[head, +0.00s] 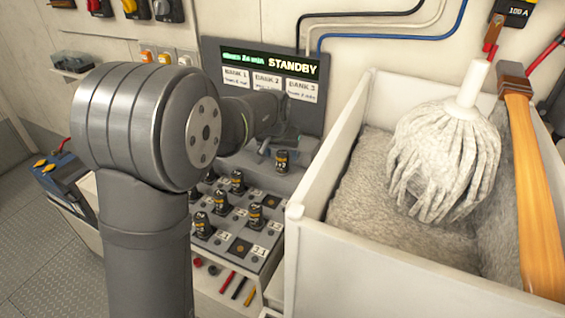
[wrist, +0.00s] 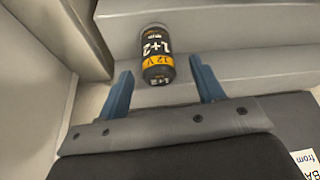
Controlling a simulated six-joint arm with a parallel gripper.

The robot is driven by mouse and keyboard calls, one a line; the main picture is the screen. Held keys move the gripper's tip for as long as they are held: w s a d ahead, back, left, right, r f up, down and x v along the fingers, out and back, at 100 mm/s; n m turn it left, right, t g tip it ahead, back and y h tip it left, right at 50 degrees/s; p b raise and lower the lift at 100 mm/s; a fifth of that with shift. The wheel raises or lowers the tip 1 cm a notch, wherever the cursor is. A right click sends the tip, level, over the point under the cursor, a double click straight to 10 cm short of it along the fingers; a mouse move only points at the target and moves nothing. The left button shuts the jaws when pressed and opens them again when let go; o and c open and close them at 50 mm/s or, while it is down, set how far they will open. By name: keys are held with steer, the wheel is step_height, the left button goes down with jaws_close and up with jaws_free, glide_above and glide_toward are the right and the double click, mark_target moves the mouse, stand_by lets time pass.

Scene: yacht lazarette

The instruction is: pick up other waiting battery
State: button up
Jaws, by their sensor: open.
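A dark battery with a yellow-orange band (head: 282,162) stands on a grey ledge below the display in the head view. My gripper (wrist: 160,70) is open, with a gap on both sides of the battery. In the head view my gripper (head: 272,147) is small and partly hidden behind my arm, close beside the battery. Several similar batteries (head: 255,216) stand in the numbered grey rack (head: 268,240) in front of the ledge, partly hidden by my arm.
A display panel (head: 270,60) reading STANDBY, with three bank labels, stands behind the ledge. A large white bin (head: 296,235) with a mop (head: 445,160) and a wooden-handled tool (head: 530,190) bounds the right side. A blue-topped box (head: 62,172) stands at left.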

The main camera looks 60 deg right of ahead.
mark_target(283, 161)
steer(key=shift+x, duration=2.65)
steer(key=shift+s+a, duration=0.1)
steer(key=c, duration=1.2)
